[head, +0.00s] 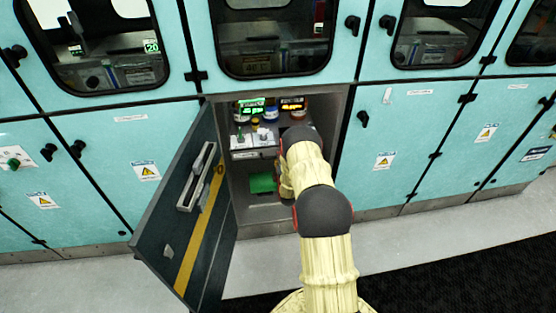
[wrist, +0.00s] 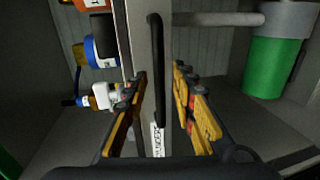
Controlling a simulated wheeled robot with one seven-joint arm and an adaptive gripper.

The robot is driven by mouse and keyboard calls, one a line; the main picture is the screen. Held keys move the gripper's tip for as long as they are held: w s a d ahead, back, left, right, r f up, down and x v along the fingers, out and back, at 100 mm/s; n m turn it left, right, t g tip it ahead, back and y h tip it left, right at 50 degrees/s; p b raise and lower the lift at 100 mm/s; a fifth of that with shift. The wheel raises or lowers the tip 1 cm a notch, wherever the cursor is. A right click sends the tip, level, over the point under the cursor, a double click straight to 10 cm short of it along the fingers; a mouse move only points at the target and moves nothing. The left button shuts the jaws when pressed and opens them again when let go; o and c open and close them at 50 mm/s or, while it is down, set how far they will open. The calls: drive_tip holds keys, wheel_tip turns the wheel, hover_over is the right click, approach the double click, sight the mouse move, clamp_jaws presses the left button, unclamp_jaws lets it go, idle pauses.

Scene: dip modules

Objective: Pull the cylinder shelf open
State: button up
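The cylinder shelf (head: 254,154) sits inside the open cabinet, with small bottles and jars on top. In the wrist view, which is turned sideways, the shelf's pale front panel (wrist: 140,35) runs up the middle and carries a black bar handle (wrist: 156,60) and a small label. My gripper (wrist: 160,80) is open. Its two yellow fingers stand on either side of the panel and handle, and a gap shows on the right side. I cannot tell whether the left finger touches the panel. In the head view my arm hides the gripper and the handle.
The dark cabinet door (head: 183,220) stands open on the left of my arm. A green object (head: 262,183) lies below the shelf; a green cylinder (wrist: 272,65) shows at right in the wrist view. Closed teal cabinets (head: 415,135) line both sides. The floor in front is clear.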

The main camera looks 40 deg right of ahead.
drive_tip(key=shift+w+d+f, duration=0.15)
drive_tip(key=shift+w+d, duration=0.2)
drive_tip(key=shift+w, duration=0.25)
drive_tip(key=c, duration=0.3)
clamp_jaws()
drive_tip(key=shift+s, duration=0.1)
